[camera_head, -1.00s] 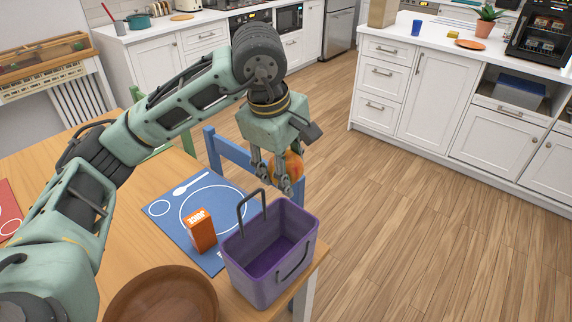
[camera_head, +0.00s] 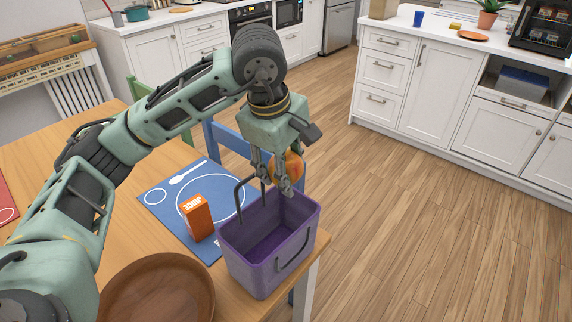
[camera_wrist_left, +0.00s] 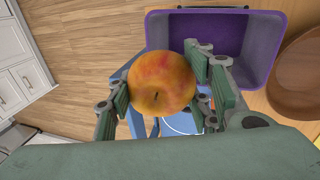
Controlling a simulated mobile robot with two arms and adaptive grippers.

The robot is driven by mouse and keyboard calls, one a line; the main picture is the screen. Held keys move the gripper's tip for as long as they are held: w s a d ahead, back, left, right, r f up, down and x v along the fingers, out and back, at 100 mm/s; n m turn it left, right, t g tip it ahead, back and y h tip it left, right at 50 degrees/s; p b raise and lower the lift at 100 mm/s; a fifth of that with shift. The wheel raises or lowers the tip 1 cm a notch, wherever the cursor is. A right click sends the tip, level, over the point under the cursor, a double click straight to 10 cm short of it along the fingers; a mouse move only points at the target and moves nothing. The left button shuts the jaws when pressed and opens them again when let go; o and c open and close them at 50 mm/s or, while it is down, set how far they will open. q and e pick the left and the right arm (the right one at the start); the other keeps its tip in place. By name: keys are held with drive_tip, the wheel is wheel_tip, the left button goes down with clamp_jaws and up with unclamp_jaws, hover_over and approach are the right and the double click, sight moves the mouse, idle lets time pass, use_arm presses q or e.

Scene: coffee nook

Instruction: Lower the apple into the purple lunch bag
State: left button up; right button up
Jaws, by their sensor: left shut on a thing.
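The apple (camera_head: 290,166) is orange-red and held between the fingers of my left gripper (camera_head: 274,178), which is shut on it. The apple also shows large in the left wrist view (camera_wrist_left: 161,82), between both finger pads. The gripper and apple hang above the bag's far rim, and the bag's visible inside looks empty. In the wrist view the bag (camera_wrist_left: 272,50) lies just beyond the apple. My right gripper is not in view.
An orange juice carton (camera_head: 197,218) stands on a blue placemat (camera_head: 156,205) left of the bag. A brown wooden bowl (camera_head: 160,288) is at the table's front. A blue chair (camera_head: 222,138) stands behind the table. The floor to the right is clear.

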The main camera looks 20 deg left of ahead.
use_arm(q)
drive_tip(key=shift+f+b, duration=0.35)
drive_tip(key=shift+f, duration=0.2)
drive_tip(key=shift+f+b, duration=0.6)
drive_tip(key=shift+f, duration=0.05)
drive_tip(key=shift+f+b, duration=0.75)
drive_tip(key=shift+f, duration=0.1)
wheel_tip(320, 180, down, 5)
drive_tip(key=b, duration=0.4)
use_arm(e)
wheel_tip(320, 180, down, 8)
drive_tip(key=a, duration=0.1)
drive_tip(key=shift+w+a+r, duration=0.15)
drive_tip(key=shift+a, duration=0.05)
use_arm(q)
drive_tip(key=shift+f, duration=0.1)
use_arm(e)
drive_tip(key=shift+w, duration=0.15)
use_arm(q)
drive_tip(key=shift+f+b, duration=0.25)
drive_tip(key=shift+b, duration=0.2)
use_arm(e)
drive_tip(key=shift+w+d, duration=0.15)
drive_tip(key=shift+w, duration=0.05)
